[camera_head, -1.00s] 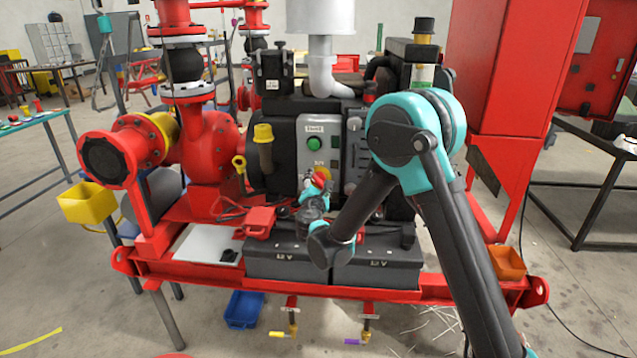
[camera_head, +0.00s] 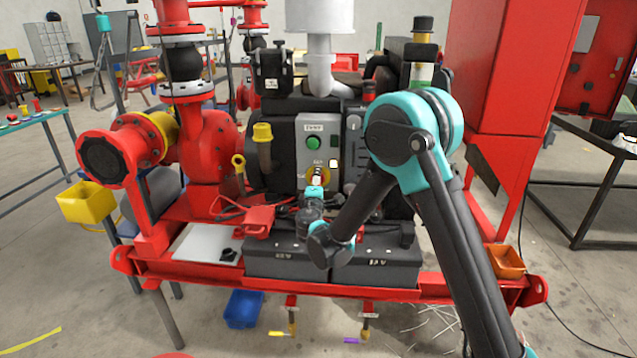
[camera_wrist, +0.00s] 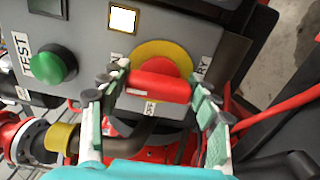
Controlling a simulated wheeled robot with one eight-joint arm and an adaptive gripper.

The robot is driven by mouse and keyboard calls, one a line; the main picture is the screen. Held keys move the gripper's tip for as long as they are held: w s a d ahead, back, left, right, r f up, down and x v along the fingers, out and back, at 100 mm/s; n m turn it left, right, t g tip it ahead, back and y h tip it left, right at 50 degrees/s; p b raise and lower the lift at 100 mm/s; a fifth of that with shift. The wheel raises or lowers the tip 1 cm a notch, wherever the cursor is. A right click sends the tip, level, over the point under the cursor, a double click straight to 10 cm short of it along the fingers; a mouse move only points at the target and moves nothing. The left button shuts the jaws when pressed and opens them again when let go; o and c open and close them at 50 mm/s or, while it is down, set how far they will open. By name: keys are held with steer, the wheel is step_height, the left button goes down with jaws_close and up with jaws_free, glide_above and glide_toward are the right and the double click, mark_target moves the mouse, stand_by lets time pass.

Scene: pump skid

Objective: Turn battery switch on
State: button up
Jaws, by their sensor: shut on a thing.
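The battery switch is a red handle (camera_wrist: 158,86) on a round yellow plate (camera_wrist: 165,56) on the grey control panel (camera_wrist: 85,45). The handle lies nearly level across the wrist view. My gripper (camera_wrist: 160,90) has one finger at each end of the handle and is shut on it. In the head view my gripper (camera_head: 318,178) is at the lower part of the panel and largely hides the handle. A square lamp (camera_wrist: 122,18) above the switch is lit white; it also shows in the head view (camera_head: 334,163).
A green TEST button (camera_wrist: 54,64) is left of the switch. Two black batteries (camera_head: 290,262) stand below the panel, with a red clamp-like part (camera_head: 259,220) at their left. Red pipework (camera_head: 205,145) stands to the left, and a red cabinet (camera_head: 505,70) to the right.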

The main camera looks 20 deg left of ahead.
stand_by(0.4)
steer(key=o, duration=1.2)
steer(key=shift+c, duration=0.2)
steer(key=shift+s, duration=0.1)
steer(key=v, duration=1.2)
steer(key=shift+f, duration=0.1)
